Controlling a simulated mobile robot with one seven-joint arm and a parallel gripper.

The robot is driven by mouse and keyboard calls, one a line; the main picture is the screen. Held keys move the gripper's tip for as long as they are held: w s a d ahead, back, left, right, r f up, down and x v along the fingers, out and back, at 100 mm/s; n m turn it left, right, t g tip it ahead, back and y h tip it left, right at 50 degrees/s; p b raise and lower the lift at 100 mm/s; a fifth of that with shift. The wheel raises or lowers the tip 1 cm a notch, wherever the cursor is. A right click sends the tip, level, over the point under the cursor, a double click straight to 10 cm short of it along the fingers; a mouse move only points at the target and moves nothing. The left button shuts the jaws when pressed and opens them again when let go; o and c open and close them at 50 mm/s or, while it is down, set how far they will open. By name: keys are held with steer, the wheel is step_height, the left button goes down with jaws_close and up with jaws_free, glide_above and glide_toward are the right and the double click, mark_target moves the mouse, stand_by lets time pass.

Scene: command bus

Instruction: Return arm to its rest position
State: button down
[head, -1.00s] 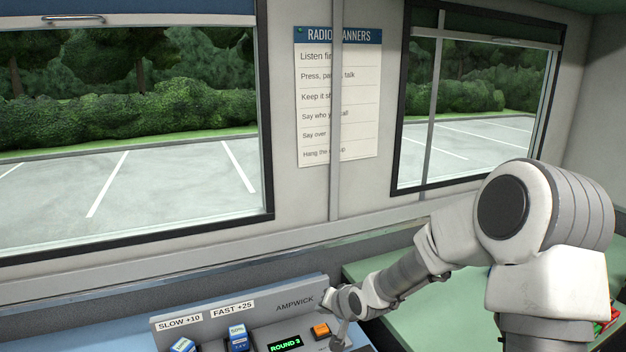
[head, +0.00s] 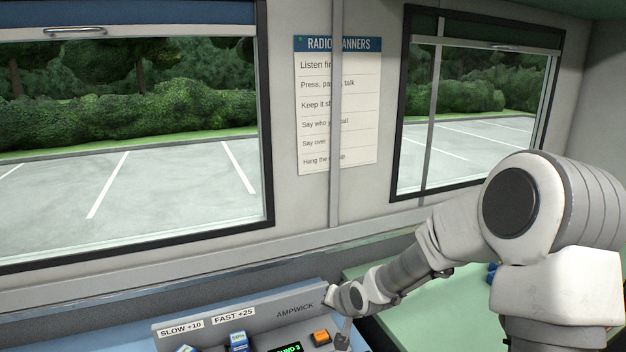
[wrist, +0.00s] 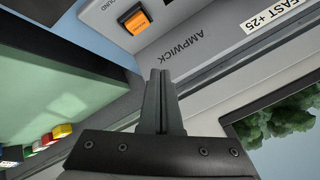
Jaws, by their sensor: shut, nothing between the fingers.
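My gripper (wrist: 160,75) is shut and empty in the wrist view, its two fingers together. They point toward the grey charger panel marked AMPWICK (wrist: 205,40), near its orange button (wrist: 134,19); whether they touch it I cannot tell. In the head view my arm reaches from the right down to the panel (head: 262,325). The gripper (head: 343,340) is small there, at the bottom edge, just right of the orange button (head: 320,337), and its fingertips are not clear.
A green worktop (head: 445,315) lies right of the panel. Coloured items (wrist: 50,138) lie on it in the wrist view. Windows and a RADIO MANNERS poster (head: 338,110) are behind.

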steer(key=s+d+r+n+g+h+p, duration=0.15)
steer(key=s+d+r, duration=0.35)
steer(key=s+r, duration=0.55)
steer(key=s+d+r+n+h+p, duration=0.1)
steer(key=s+d+r+h, duration=0.3)
steer(key=s+r, duration=0.6)
steer(key=s+d+r+y+p, duration=0.1)
steer(key=s, duration=1)
steer(key=shift+s+d+r+g+y, duration=0.35)
steer(key=shift+s+g, duration=0.05)
steer(key=shift+g, duration=0.05)
steer(key=shift+n, duration=0.25)
